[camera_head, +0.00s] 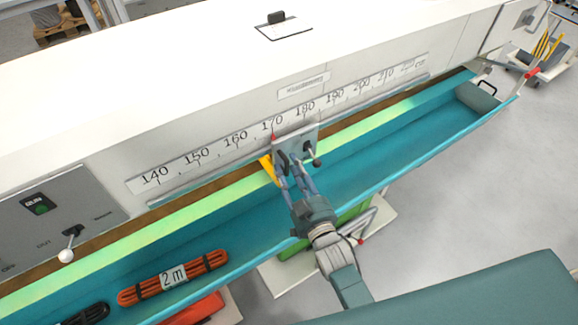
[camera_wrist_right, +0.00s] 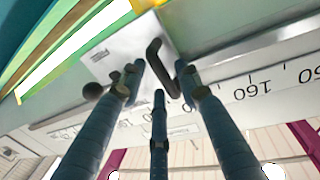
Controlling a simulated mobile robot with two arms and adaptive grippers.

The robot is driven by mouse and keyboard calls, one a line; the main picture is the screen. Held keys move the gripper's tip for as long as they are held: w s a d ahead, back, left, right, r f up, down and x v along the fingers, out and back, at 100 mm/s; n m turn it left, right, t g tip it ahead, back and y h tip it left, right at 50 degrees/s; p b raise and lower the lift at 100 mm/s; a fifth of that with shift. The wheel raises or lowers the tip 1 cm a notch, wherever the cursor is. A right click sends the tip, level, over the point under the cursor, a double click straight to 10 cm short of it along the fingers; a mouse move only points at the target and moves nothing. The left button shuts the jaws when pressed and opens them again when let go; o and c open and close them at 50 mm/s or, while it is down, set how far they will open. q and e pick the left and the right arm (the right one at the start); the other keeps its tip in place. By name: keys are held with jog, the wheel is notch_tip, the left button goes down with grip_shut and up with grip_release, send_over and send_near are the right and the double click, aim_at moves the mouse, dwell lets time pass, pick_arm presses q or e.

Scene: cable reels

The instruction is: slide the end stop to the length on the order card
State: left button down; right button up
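The end stop (camera_head: 309,138) is a grey metal block on the rail below the printed scale (camera_head: 222,145). Its red pointer stands near 170. It has a dark bent handle and a small lever with a round knob. My right gripper (camera_head: 287,172) is at the front of the stop. In the right wrist view, the end stop (camera_wrist_right: 112,52) shows with its handle (camera_wrist_right: 154,50) close to the right fingertip. The three fingers (camera_wrist_right: 157,78) are spread, with a visible gap. A clipboard-like card (camera_head: 284,30) lies on the machine top; its writing is not legible. My left gripper is out of view.
A teal trough (camera_head: 400,150) runs below the scale. An orange cable bundle tagged 2 m (camera_head: 205,272) and a black bundle (camera_head: 88,314) lie in its left part. A control panel (camera_head: 55,225) with a white-knobbed lever is at the left.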

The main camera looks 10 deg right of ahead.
jog(key=s+d, duration=0.1)
jog(key=s, duration=1)
jog(key=shift+d, duration=0.3)
